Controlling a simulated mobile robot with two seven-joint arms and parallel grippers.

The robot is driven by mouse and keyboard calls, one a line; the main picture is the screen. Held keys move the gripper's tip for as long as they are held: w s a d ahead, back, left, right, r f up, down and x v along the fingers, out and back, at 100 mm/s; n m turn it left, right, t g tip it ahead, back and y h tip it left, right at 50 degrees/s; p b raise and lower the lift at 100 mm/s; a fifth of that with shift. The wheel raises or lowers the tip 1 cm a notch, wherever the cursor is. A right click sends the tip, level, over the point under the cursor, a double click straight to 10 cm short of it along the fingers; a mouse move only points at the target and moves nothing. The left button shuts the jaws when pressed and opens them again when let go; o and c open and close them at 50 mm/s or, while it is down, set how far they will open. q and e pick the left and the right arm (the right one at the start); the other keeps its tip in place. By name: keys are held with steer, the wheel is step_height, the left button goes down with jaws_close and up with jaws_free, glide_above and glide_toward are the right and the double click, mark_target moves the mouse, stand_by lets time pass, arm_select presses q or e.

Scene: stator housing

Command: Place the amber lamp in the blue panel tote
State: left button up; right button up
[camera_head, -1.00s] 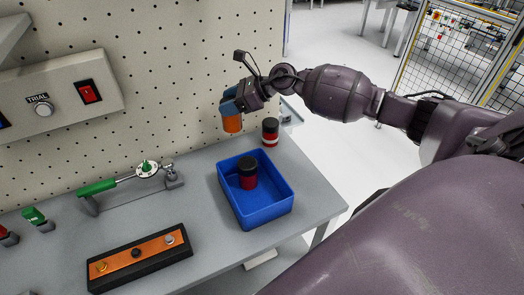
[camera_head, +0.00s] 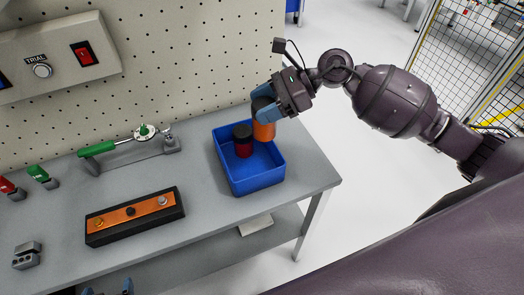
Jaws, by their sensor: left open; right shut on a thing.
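The amber lamp (camera_head: 264,130) is an orange cylinder, its upper part hidden by the blue fingers. My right gripper (camera_head: 264,106) is shut on it and holds it roughly upright over the far right part of the blue panel tote (camera_head: 259,180). I cannot tell whether the lamp's lower end is below the rim. The tote stands on the grey bench and holds a red, black-topped cylinder (camera_head: 243,145) to the left of the lamp. My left gripper (camera_head: 107,290) shows only its blue fingertips at the bottom edge, apart and with nothing visible between them.
A black block with an orange top (camera_head: 135,213) lies left of the tote. A green-handled clamp (camera_head: 98,148) with a dial stands behind it. A small grey metal part (camera_head: 27,256) is at the front left. The pegboard (camera_head: 200,60) rises behind; the bench's right end is clear.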

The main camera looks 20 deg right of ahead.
step_height(320, 180, down, 15)
steer(key=shift+f+p, duration=0.2)
steer(key=shift+p, duration=0.2)
steer(key=shift+f, duration=0.15)
steer(key=o, duration=0.5)
steer(key=shift+o, duration=0.9)
